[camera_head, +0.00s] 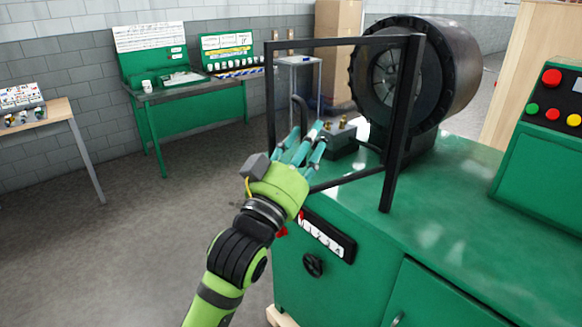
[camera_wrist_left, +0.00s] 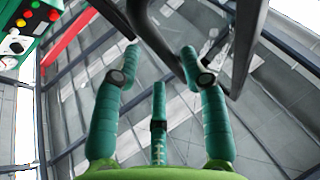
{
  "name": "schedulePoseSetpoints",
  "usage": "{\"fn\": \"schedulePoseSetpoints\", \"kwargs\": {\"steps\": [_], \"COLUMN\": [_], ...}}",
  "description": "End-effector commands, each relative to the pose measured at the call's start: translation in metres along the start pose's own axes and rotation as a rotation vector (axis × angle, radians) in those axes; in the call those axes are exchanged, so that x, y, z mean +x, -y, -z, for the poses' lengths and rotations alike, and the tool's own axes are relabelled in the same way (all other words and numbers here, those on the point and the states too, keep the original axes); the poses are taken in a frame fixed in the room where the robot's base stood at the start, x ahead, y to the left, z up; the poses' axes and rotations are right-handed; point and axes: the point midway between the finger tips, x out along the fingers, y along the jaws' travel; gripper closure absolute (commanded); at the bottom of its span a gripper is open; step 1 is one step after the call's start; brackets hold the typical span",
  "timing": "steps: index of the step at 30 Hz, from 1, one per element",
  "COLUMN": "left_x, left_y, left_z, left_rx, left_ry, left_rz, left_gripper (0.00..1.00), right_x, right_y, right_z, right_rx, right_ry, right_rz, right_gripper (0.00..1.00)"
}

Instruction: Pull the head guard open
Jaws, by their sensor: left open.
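The head guard (camera_head: 402,120) is a black rectangular frame standing in front of the dark round crimper head (camera_head: 388,80) on the green machine. A dark curved bar, which looks like its handle (camera_head: 299,108), shows near the guard's left side. My left gripper (camera_head: 306,138) is open, its teal fingers pointing up toward the guard's lower left part. In the left wrist view the open fingers (camera_wrist_left: 160,62) have the dark curved bar (camera_wrist_left: 150,35) crossing beyond and between their tips. I cannot tell whether they touch it. My right gripper is not in view.
The green machine top (camera_head: 460,190) is clear to the right of the guard. A control panel (camera_head: 555,110) with red, green and yellow buttons stands at the right. A green workbench (camera_head: 190,105) stands at the back wall.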

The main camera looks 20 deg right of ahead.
Motion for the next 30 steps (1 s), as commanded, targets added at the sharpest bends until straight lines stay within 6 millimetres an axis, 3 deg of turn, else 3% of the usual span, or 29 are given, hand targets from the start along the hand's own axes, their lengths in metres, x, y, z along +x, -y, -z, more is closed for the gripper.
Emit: {"fn": "schedulePoseSetpoints", "kwargs": {"steps": [12, 18, 26, 27, 30], "left_x": [-0.084, -0.101, -0.103, -0.103, -0.102], "left_y": [-0.001, -0.002, -0.002, -0.002, 0.001], "left_z": [-0.001, 0.0, 0.0, 0.0, -0.004], "left_rx": [0.001, 0.001, 0.001, 0.001, -0.023], "left_ry": [0.003, 0.001, 0.0, 0.0, 0.013], "left_rz": [-0.001, -0.002, -0.002, -0.002, -0.004], "left_gripper": [0.56, 0.56, 0.56, 0.6, 1.0], "right_x": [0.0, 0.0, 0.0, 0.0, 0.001], "right_y": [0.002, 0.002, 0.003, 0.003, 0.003], "right_z": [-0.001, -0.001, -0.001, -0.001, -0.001], "right_rx": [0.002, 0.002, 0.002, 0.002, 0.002], "right_ry": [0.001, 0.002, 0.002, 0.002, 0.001], "right_rz": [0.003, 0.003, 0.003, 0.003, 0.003], "right_gripper": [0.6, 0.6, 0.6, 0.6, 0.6]}}
